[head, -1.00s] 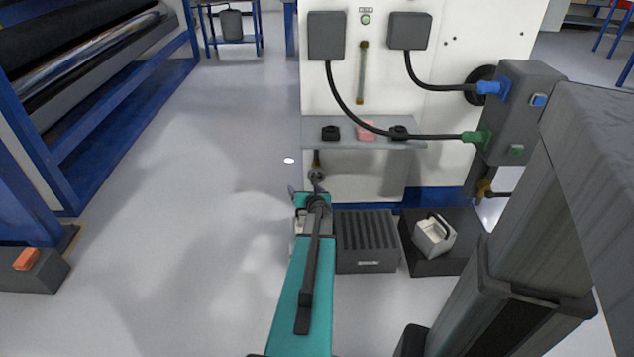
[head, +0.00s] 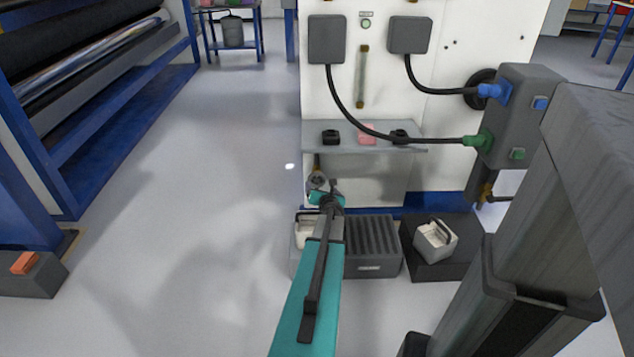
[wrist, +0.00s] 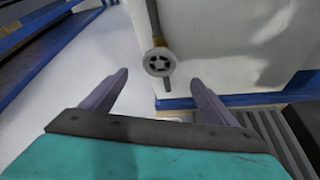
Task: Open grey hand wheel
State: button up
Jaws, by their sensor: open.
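The grey hand wheel (wrist: 158,63) sits on a vertical pipe with a brass fitting, at the left edge of the white cabinet. In the wrist view it appears above the space between my open fingers, apart from them. In the head view the wheel (head: 317,181) is small, just beyond the end of my arm. My gripper (wrist: 157,95) is open and empty, its two fingers spread on either side below the wheel. In the head view my gripper (head: 328,190) is small and its fingers are hard to make out.
A grey shelf (head: 350,140) with black pieces and a pink block juts from the white cabinet (head: 460,60) above the wheel. A ribbed grey box (head: 372,245) and a white container (head: 434,238) stand on the floor below. Open floor (head: 200,210) lies left.

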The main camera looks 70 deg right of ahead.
aim_at(318, 180)
jog(key=shift+b+x, duration=0.8)
jog(key=shift+x, duration=5.45)
jog(key=c, duration=1.1)
jog(key=shift+o, duration=0.2)
jog(key=shift+a, duration=0.15)
